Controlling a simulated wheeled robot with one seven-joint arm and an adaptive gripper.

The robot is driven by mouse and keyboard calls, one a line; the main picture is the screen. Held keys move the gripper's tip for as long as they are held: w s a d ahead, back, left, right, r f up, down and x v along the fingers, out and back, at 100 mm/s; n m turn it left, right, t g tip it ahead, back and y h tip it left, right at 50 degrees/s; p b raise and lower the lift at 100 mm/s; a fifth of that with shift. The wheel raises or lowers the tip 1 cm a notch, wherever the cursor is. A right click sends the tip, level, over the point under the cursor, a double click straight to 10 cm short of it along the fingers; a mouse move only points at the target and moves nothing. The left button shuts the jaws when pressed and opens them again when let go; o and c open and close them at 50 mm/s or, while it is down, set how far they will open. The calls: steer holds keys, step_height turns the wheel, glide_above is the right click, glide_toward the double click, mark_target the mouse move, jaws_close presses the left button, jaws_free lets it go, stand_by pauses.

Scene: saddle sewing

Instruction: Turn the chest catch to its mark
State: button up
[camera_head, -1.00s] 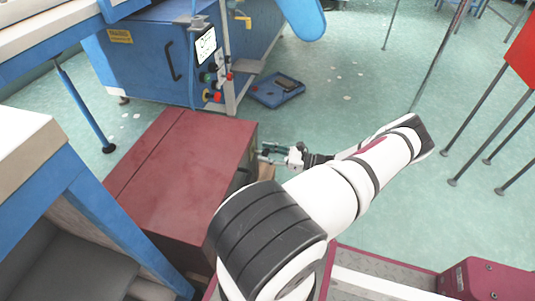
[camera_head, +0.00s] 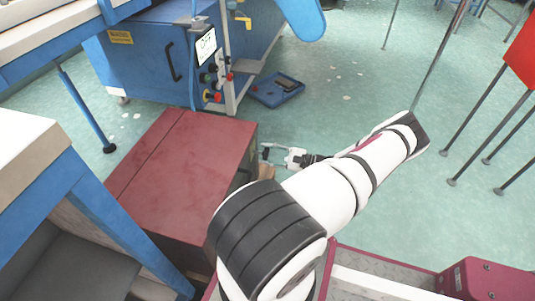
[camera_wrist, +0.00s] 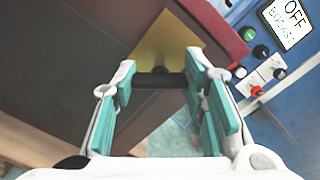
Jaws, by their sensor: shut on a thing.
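The chest is a dark red box (camera_head: 185,175) on the floor, left of my arm. In the wrist view its dark red face (camera_wrist: 70,65) fills the left and top. A brass-coloured plate (camera_wrist: 168,45) is on that face. The catch, a dark bar (camera_wrist: 160,80), stands out in front of the plate. My gripper (camera_wrist: 160,82) is shut on the catch, with a teal-padded finger at each end of it. In the head view my gripper (camera_head: 265,153) is at the chest's right side, and the catch cannot be made out. I cannot make out a mark.
A blue cabinet (camera_head: 145,62) with buttons and a screen reading OFF stands behind the chest. A blue tray (camera_head: 277,92) lies on the floor beside it. A blue-legged table (camera_head: 85,195) is close on the left. The green floor right of my gripper is open.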

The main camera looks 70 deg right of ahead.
steer(key=n, duration=0.5)
steer(key=shift+n, duration=2.5)
steer(key=o, duration=1.2)
steer(key=shift+s, duration=0.1)
steer(key=s, duration=0.8)
steer(key=s+d, duration=0.1)
steer(key=s, duration=0.2)
steer(key=shift+s, duration=0.4)
